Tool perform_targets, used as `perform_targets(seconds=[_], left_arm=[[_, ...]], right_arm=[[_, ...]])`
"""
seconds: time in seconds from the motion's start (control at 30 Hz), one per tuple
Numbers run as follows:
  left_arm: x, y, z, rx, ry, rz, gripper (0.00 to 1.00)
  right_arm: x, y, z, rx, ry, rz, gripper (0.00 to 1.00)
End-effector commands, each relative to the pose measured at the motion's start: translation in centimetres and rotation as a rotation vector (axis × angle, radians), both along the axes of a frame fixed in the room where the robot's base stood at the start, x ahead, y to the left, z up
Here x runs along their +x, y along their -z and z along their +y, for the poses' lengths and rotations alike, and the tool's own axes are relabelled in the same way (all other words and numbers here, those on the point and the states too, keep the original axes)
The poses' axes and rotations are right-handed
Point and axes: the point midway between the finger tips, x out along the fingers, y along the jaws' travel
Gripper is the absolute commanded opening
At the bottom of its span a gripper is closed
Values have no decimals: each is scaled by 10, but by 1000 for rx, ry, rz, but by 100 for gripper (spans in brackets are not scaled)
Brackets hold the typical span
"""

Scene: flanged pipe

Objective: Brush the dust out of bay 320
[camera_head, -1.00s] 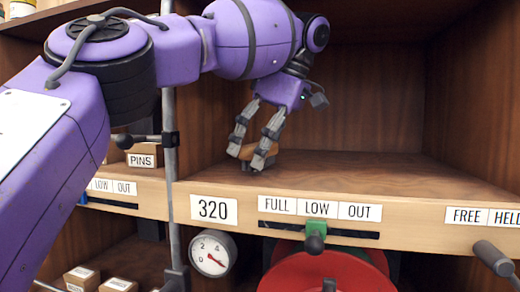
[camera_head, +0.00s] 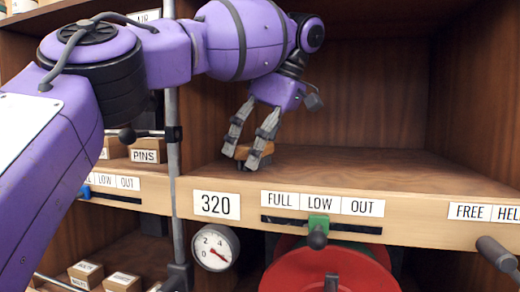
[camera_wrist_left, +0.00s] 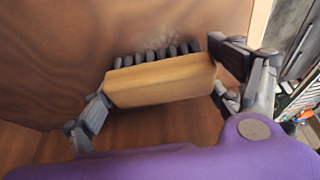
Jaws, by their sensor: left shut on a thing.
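My left gripper (camera_head: 252,148) reaches into bay 320 (camera_head: 350,165) near its left front part. It is shut on a wooden brush (camera_head: 262,150) with dark bristles. In the left wrist view the brush (camera_wrist_left: 160,80) lies between the two fingers, its dark bristle tufts pointing away from the gripper, against or close to the brown wood surface. A faint greyish patch of dust (camera_wrist_left: 160,48) shows on the wood just beyond the bristles. In the head view the brush is low over the bay floor; exact contact is hard to tell. My right gripper is not in view.
A 320 label (camera_head: 216,205) and a FULL/LOW/OUT strip with a green slider (camera_head: 318,226) are on the shelf's front edge. A grey post (camera_head: 173,120) stands left of the bay. A gauge (camera_head: 215,248) and red reel (camera_head: 330,272) sit below. The bay's right side is clear.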

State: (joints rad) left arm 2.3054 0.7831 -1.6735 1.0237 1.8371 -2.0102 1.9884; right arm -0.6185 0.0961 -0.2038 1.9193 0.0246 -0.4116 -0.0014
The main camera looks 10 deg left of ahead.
Motion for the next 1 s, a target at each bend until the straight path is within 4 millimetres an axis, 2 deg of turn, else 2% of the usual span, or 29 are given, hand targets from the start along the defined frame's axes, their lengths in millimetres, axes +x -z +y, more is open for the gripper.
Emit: perform_targets(seconds=[0.17,1.0], left_arm=[[0,1,7,0,0,-1,52],[-1,1,-26,0,1,1,52]], right_arm=[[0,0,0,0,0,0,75],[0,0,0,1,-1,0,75]])
